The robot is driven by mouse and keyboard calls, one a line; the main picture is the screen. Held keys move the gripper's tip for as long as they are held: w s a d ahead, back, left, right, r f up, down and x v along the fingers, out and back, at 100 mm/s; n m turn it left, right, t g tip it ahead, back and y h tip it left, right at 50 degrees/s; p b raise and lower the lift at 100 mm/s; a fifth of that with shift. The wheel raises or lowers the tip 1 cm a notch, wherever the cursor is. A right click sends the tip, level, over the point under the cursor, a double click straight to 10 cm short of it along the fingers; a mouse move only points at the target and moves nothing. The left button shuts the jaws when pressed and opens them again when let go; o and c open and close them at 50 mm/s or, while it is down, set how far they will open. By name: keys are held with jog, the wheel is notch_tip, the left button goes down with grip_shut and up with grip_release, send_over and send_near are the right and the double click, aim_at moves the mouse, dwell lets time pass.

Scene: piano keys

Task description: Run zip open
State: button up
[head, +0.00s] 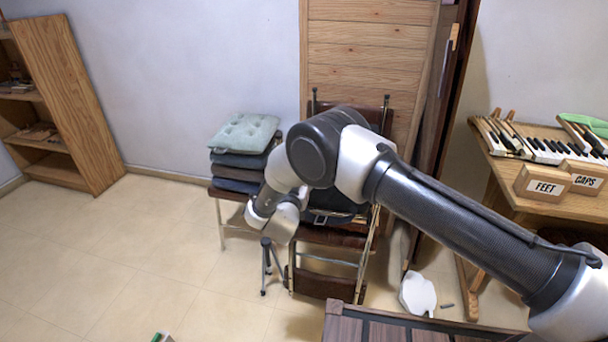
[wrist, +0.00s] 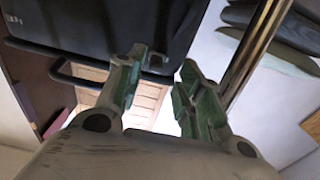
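A black bag-like thing (wrist: 105,22) with a smooth face and a dark handle-like bar (wrist: 68,76) fills the upper left of the wrist view. I cannot make out a zip on it for certain. My gripper (wrist: 162,66) is open, its two green-lined fingers apart and pointing at the thing's edge. A small dark loop (wrist: 157,60) shows between the fingertips; whether they touch it I cannot tell. In the head view a dark thing (head: 334,197) on a chair is mostly hidden behind my arm, and my fingers are not visible.
Stacked cushions (head: 243,135) lie on a chair left of my arm. A folded chair (head: 325,284) and a small tripod (head: 267,264) stand below. A table (head: 496,170) with piano keys and labelled boxes is at right. Floor (head: 150,250) at left is mostly clear.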

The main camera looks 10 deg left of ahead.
jog(key=s, duration=1)
jog(key=shift+a, duration=0.15)
jog(key=shift+w, duration=0.1)
